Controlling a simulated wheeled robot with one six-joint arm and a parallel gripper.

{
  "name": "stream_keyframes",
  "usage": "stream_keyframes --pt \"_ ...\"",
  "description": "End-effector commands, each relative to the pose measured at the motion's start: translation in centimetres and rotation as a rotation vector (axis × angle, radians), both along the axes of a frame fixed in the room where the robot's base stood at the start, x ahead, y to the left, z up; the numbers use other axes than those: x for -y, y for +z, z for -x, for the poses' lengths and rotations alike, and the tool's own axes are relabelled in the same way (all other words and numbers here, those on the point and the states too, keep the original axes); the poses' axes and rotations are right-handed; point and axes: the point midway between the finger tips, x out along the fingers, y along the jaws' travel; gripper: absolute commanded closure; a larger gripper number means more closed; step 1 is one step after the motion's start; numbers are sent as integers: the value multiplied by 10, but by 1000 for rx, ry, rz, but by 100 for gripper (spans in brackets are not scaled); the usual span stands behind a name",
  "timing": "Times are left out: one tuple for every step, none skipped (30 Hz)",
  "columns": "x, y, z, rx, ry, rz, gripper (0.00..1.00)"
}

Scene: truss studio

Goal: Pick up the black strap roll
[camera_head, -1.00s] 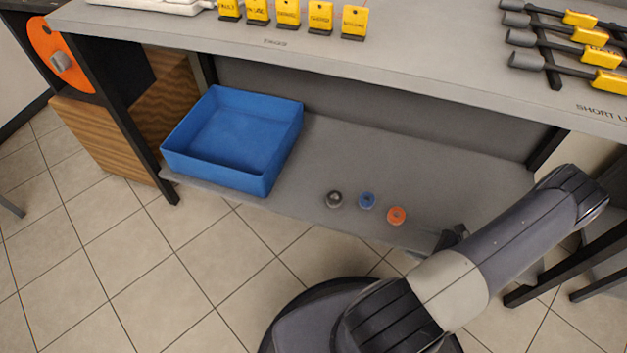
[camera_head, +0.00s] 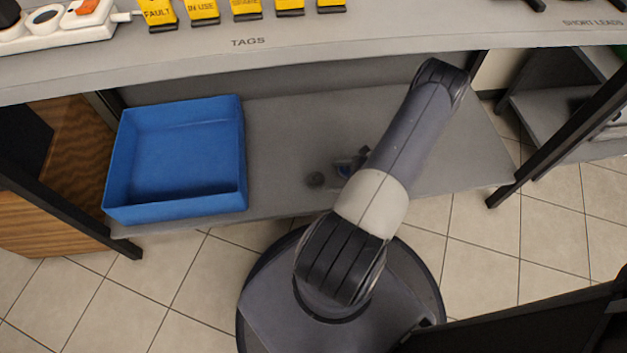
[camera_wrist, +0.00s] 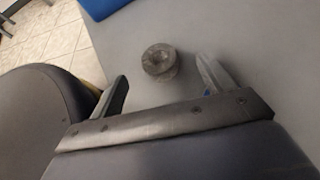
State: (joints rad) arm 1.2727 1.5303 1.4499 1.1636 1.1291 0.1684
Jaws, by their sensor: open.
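The black strap roll (camera_head: 315,180) is a small dark ring lying on the lower grey shelf, right of the blue bin. In the wrist view the roll (camera_wrist: 160,62) lies just beyond the fingertips, roughly between the lines of the two fingers. My gripper (camera_wrist: 165,80) is open and empty, with one finger to each side. In the head view my gripper (camera_head: 354,160) is low over the shelf, just right of the roll and partly hidden by my arm. I cannot tell its exact height above the shelf.
The orange roll is hidden. A blue bin (camera_head: 175,207) stands at the shelf's left. The upper worktop (camera_head: 390,40) overhangs the shelf (camera_head: 275,130). Bare shelf lies behind the rolls.

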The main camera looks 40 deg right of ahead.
Motion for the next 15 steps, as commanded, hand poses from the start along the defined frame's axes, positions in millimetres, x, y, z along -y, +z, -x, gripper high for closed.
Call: stream_keyframes --pt "-4 -4 -4 -1 1 -1 23" --pt "-5 -5 -6 -1 0 -1 23" --pt "-6 -6 -7 -1 0 -1 23" --pt "-7 -7 -8 -1 1 -1 23" --pt "-8 -9 -9 -1 1 -1 23" --pt "-10 -11 -11 -1 1 -1 23" --pt "-12 -14 -13 0 1 -2 23" --pt "-15 -17 -15 0 1 -2 23" --pt "-18 -22 -19 -1 3 -3 23" --pt "-21 -26 -22 -1 2 -2 23" --pt "-24 -29 -24 -1 3 -4 23" --pt "-27 -32 -27 -2 3 -2 23" --pt "-29 -33 -31 -1 4 -2 23" --pt "-31 -35 -33 -1 3 -1 23" --pt "-33 -36 -36 -1 2 -1 23"
